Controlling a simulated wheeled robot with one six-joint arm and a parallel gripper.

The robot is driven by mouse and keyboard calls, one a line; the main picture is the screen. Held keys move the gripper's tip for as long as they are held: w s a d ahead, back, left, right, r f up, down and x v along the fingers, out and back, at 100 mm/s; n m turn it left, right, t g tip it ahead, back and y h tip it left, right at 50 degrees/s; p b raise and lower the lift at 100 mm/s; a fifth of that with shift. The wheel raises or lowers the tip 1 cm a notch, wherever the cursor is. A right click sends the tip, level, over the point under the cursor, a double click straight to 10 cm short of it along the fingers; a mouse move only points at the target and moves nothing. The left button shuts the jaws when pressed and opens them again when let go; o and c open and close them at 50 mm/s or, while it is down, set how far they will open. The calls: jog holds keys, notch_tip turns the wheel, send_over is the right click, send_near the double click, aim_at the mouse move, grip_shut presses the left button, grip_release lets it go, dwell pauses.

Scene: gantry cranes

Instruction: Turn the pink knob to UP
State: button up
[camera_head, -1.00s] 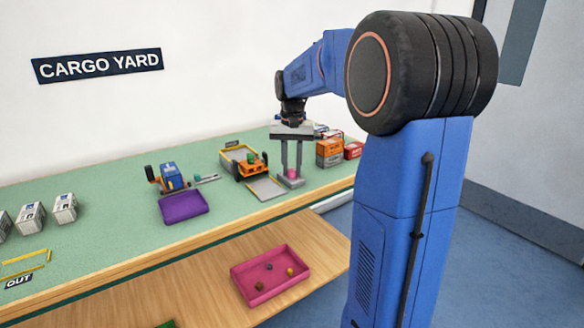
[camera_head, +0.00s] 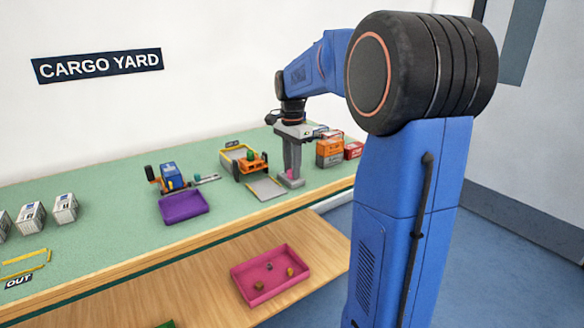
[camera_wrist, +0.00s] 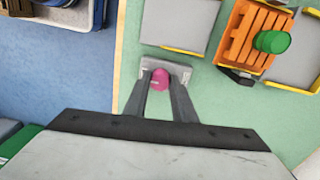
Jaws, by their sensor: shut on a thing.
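The pink knob (camera_wrist: 160,79) stands on a small grey plate (camera_wrist: 152,70) with markings too small to read in the wrist view. My gripper (camera_wrist: 161,82) is shut on the knob, one finger on each side of it. In the head view my gripper (camera_head: 291,177) points straight down over the plate, and only a bit of the pink knob (camera_head: 289,174) shows between the fingers. I cannot tell which marking the knob points to.
Orange boxes (camera_head: 329,152) stand just right of my gripper. A purple tray (camera_head: 184,206) lies farther left. The table's front edge is near.

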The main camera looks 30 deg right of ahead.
jog(key=shift+r+m, duration=0.1)
jog(key=shift+m, duration=0.4)
jog(key=o, duration=1.1)
jog(key=shift+r, duration=0.1)
notch_tip(320, 180, up, 17)
jog(key=shift+r, duration=0.1)
dwell(0.3)
jog(key=s+a+f+n+t, duration=0.1)
jog(key=s+a+f+n, duration=0.4)
jog(key=s, duration=0.5)
jog(key=s+a+f+n+t, duration=0.2)
jog(key=s+a+f+n, duration=0.3)
jog(key=s+f, duration=0.5)
jog(key=s+a+f+n+t, duration=0.1)
jog(key=s+a+f+n, duration=0.4)
jog(key=s, duration=0.5)
jog(key=shift+a+f+n+t, duration=0.2)
jog(key=shift+f+n, duration=0.5)
jog(key=shift+f, duration=0.2)
jog(key=shift+a+f+n+t, duration=0.15)
jog(key=shift+f+n+t, duration=0.05)
jog(key=shift+f+n, duration=0.6)
